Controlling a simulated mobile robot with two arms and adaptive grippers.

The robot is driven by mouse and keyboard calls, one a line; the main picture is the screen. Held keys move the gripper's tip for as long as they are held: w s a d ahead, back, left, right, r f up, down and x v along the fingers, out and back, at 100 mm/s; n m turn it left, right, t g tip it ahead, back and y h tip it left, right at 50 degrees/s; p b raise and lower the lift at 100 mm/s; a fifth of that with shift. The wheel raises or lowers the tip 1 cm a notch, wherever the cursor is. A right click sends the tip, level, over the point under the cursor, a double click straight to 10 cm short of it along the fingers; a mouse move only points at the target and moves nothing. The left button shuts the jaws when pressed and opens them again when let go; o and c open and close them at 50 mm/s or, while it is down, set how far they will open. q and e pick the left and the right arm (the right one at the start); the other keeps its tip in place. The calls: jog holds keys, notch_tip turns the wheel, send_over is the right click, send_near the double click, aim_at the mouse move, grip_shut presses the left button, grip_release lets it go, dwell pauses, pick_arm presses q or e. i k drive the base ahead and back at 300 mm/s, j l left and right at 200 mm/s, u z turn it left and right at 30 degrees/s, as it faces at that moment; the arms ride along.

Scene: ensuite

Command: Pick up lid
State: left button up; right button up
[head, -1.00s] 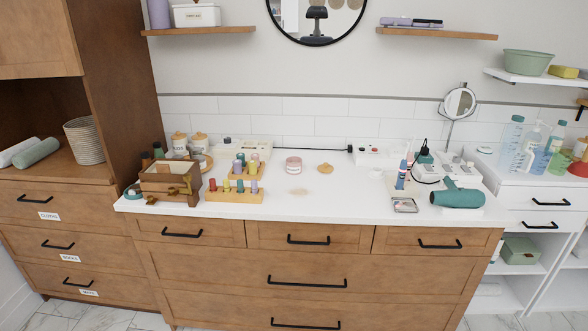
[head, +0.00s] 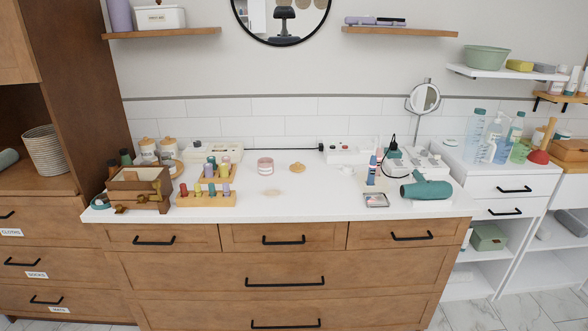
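A small round tan wooden lid (head: 297,168) lies flat on the white countertop (head: 310,205), towards the back and near the middle. It appears to have a small knob on top. A pink and white jar (head: 265,167) stands just to its left, apart from it. Neither of my grippers is in the head view.
A tiered wooden rack of colourful bottles (head: 207,198) and a wooden box (head: 139,187) stand to the left. A teal hair dryer (head: 427,188), a small tray (head: 376,200) and a round mirror (head: 425,98) are to the right. The counter in front of the lid is clear.

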aim_at(296, 167)
jog(key=i+l+u, duration=0.15)
jog(key=i+u, duration=0.2)
jog(key=i, duration=0.75)
